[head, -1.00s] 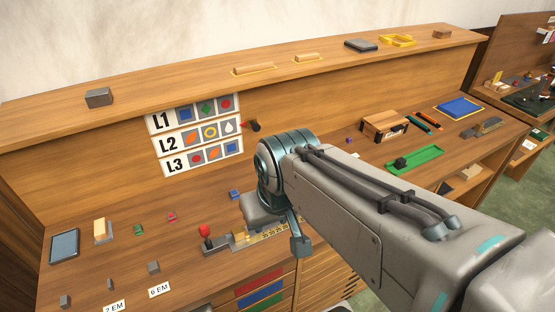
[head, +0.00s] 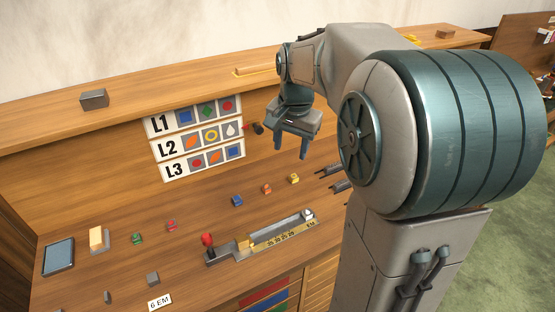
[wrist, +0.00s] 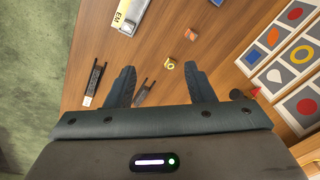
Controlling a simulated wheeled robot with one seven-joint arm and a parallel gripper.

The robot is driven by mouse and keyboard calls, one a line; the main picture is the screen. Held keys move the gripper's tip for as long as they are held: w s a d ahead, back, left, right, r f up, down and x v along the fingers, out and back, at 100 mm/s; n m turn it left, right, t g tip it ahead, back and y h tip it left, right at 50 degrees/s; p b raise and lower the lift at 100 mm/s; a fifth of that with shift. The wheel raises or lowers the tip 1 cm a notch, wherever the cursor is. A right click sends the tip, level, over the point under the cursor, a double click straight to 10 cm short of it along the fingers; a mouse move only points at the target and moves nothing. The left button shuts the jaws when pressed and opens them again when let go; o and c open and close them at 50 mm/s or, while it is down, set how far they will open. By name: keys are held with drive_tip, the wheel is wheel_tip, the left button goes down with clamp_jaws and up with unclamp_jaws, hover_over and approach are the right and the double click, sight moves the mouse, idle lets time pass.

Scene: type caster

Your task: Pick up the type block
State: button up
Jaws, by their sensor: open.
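Several small type blocks stand in a loose row on the desk. In the head view these are a green block (head: 137,239), a red block (head: 171,226), a blue block (head: 237,201), an orange block (head: 267,189) and a yellow block (head: 294,179). My gripper (head: 290,147) is open and empty, pointing down above the desk near the yellow block. In the wrist view, the yellow block (wrist: 170,64) shows between the open fingertips (wrist: 160,72), below them and apart. The orange block (wrist: 191,34) lies just beyond it. I cannot tell which block the task means.
A metal casting stick with a ruler and red knob (head: 208,241) lies in front of the blocks. Dark forked tools (head: 341,186) lie right of the yellow block. A sign panel (head: 196,140) and shelf stand behind. A grey block (head: 153,279) sits at front left.

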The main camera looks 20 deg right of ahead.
drive_tip(key=w+d+f+m+g+b, duration=0.1)
drive_tip(key=w+d+f+m, duration=0.25)
drive_tip(key=w, duration=0.35)
drive_tip(key=w+d+f+m+g+b, duration=0.1)
drive_tip(key=w+d+f+m, duration=0.25)
drive_tip(key=w+f, duration=0.2)
drive_tip(key=p, duration=0.2)
hover_over(294, 176)
drive_tip(key=d, duration=0.1)
wheel_tip(294, 176, down, 8)
drive_tip(key=shift+s, duration=0.1)
drive_tip(key=shift+a+f+p, duration=0.25)
drive_tip(key=shift+f+p, duration=0.05)
drive_tip(key=shift+f, duration=1.1)
drive_tip(key=shift+a+f+p, duration=0.2)
drive_tip(key=shift+f+p, duration=0.1)
drive_tip(key=shift+f, duration=1.05)
drive_tip(key=shift+c, duration=0.3)
clamp_jaws()
